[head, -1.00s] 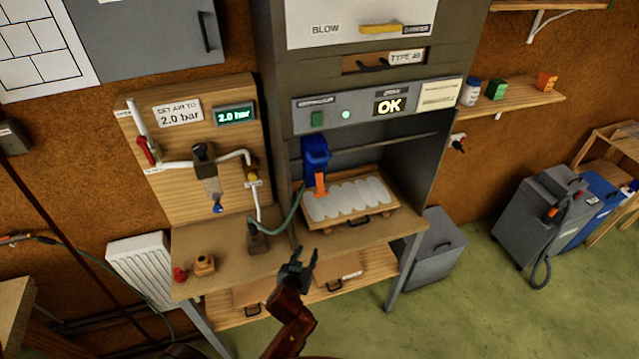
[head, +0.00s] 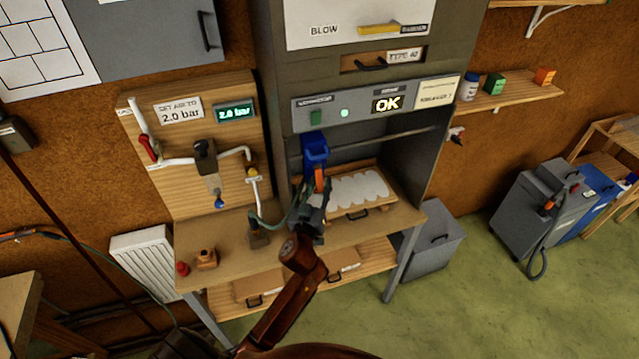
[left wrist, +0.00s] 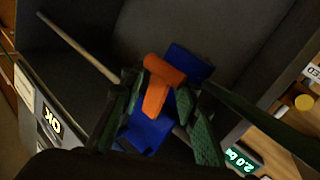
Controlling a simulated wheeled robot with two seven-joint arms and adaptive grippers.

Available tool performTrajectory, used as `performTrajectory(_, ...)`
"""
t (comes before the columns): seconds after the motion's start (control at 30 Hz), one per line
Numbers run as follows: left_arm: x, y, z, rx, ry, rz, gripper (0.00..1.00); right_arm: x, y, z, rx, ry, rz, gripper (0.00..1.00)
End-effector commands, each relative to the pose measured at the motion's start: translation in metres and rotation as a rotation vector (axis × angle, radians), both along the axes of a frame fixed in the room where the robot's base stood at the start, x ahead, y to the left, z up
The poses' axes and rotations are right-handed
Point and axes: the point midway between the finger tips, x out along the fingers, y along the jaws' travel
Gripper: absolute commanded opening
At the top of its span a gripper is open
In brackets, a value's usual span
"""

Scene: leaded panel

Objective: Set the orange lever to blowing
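The orange lever (head: 319,179) hangs on the front of a blue unit (head: 315,148) inside the grey cabinet. In the left wrist view the lever (left wrist: 157,90) is T-shaped, in front of the blue body (left wrist: 147,132). My left gripper (head: 314,197) reaches up to it from below. In the left wrist view its green-padded fingers (left wrist: 158,95) stand apart on either side of the lever, with gaps visible, so it is open. My right gripper is not in view.
A wooden tray (head: 385,207) with white pieces lies right of the lever. A rod (head: 400,138) crosses the cabinet opening.

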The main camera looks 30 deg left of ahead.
Motion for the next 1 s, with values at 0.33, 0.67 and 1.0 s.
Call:
performTrajectory(0.33,0.0034,0.0012,-0.0005,0.0,0.001,0.0,0.27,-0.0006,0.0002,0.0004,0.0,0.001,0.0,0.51)
performTrajectory(0.67,0.0032,0.0012,-0.0005,0.0,0.001,0.0,0.05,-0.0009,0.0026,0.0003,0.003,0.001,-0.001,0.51)
performTrajectory(1.0,0.0031,0.0012,-0.0006,0.0,0.001,0.0,0.0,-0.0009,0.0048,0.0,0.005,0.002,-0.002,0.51)
